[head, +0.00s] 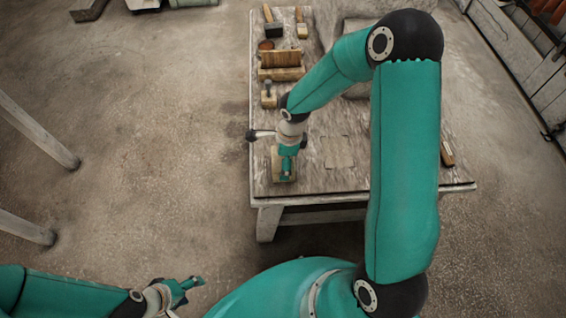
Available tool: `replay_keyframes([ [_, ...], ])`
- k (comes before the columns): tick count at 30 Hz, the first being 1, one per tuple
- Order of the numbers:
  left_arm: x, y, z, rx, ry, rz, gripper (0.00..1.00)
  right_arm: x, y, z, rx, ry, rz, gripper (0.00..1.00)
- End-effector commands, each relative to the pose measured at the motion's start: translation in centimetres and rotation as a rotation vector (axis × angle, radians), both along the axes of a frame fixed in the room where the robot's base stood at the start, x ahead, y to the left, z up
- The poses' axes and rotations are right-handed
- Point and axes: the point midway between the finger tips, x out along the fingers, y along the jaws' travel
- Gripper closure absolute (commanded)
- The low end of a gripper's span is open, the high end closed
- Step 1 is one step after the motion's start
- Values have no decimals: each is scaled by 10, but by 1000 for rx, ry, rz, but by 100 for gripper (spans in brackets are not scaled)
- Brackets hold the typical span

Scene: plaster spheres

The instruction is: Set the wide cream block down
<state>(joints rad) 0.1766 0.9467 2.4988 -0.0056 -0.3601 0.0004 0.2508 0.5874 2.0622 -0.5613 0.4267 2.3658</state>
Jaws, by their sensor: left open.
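A cream block (277,163) is at the near left part of the worktable, at my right gripper (286,172). The gripper covers much of it. I cannot tell whether the fingers hold the block, or whether it rests on the top or is just above it. My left gripper (184,290) is open and empty at the bottom left, over the floor and away from the table.
The worktable (335,182) holds a wooden box (281,66), a small block with a peg (268,95), and brushes (301,28) farther back. A wooden-handled tool (447,153) lies near the right edge. My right arm hides part of the tabletop.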

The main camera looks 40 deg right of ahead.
Motion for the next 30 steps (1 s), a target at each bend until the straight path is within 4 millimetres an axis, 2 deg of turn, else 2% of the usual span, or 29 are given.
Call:
replay_keyframes([
  [6,0,0,0,0,0,0,40,0,0,0,-1,-1,1,2],
  [20,0,0,0,0,0,0,40,1,0,0,-1,-1,2,77],
  [30,0,0,1,0,0,0,40,2,0,4,-1,-5,0,77],
])
